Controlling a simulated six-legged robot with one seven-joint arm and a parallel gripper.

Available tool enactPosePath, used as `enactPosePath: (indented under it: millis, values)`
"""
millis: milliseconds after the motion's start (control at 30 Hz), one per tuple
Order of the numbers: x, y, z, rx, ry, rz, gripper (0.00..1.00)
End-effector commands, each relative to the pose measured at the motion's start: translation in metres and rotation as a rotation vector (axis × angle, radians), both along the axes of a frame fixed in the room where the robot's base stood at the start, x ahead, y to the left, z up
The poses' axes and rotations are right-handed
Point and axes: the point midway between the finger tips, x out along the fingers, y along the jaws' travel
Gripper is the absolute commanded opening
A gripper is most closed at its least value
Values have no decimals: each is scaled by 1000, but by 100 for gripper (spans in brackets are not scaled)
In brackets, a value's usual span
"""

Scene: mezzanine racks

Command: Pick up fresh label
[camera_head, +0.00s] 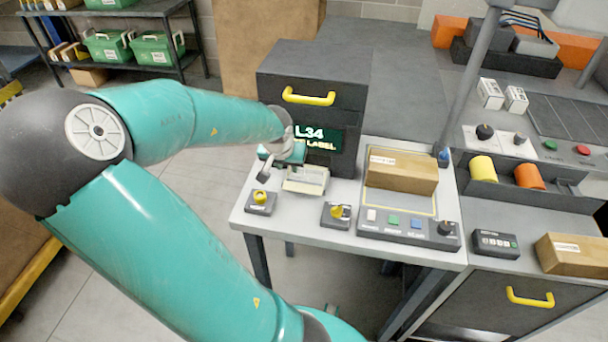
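A dark label cabinet (313,102) stands at the back left of the grey bench, with a yellow handle on its upper part. A green sign on it (318,136) reads "L34" and partly "LABEL"; my arm covers its left part. A small pale tray or pad (306,180) sits on the bench in front of the cabinet, possibly holding the label. My gripper (278,172) is at the left edge of this pale piece, pointing down. Its fingers are small and partly hidden, so I cannot tell if they hold or touch anything.
Yellow-knobbed switches (260,200) and (338,214) stand near the bench's front edge. A brown carton (401,172) lies on a panel with coloured buttons to the right. An upright grey post (468,85) rises behind it. Green bins (155,48) fill a shelf at the back left.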

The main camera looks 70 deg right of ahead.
Motion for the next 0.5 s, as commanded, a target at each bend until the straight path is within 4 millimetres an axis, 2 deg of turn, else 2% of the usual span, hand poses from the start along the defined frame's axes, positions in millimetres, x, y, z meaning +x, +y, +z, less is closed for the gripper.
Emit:
enactPosePath:
  millis: [200, 500]
  values:
    - [0, -7, -17, 0, 0, -2, 29]
    - [1, -8, -19, 0, 0, 0, 27]
